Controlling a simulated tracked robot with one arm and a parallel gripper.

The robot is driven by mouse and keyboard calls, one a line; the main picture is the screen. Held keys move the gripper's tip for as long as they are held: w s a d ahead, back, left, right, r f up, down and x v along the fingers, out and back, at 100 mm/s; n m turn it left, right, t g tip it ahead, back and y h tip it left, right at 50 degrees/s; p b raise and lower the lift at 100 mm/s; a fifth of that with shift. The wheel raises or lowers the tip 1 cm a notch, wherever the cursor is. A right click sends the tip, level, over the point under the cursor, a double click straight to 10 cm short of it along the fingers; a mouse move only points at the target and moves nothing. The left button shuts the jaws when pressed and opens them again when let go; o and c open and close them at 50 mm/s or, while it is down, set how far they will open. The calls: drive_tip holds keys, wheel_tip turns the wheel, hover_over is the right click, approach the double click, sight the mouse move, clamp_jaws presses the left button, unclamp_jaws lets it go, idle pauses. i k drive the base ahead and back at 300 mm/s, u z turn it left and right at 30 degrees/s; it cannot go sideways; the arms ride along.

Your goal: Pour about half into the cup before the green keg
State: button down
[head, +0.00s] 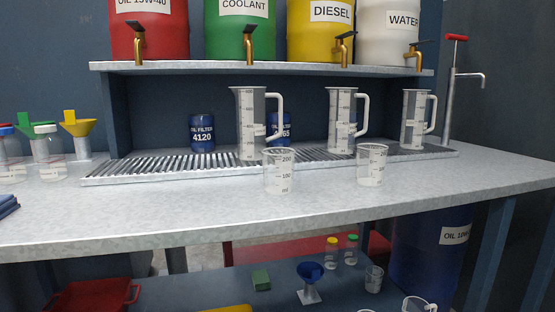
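The green keg (240,38), labelled COOLANT, stands on the upper shelf with a brass tap. A clear graduated cup (279,178) stands upright on the counter, in front of and slightly right of it. A second clear cup (371,168) stands further right. Three clear graduated jugs with handles stand on the drip grate: a left jug (245,125) below the green keg, a middle jug (341,125) and a right jug (413,122). I cannot tell whether the jugs or cups hold liquid. My gripper is not in view.
Red (150,38), yellow (315,38) and white (388,38) kegs flank the green one. Blue oil filters (202,133) stand behind the grate (155,168). Funnels and jars stand at left. The counter front (180,210) is clear. A tall spout (452,90) stands at right.

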sight(279, 163)
drive_tip(key=k, duration=0.7)
drive_tip(key=z, duration=0.6)
drive_tip(key=i, duration=2)
drive_tip(key=u, duration=0.6)
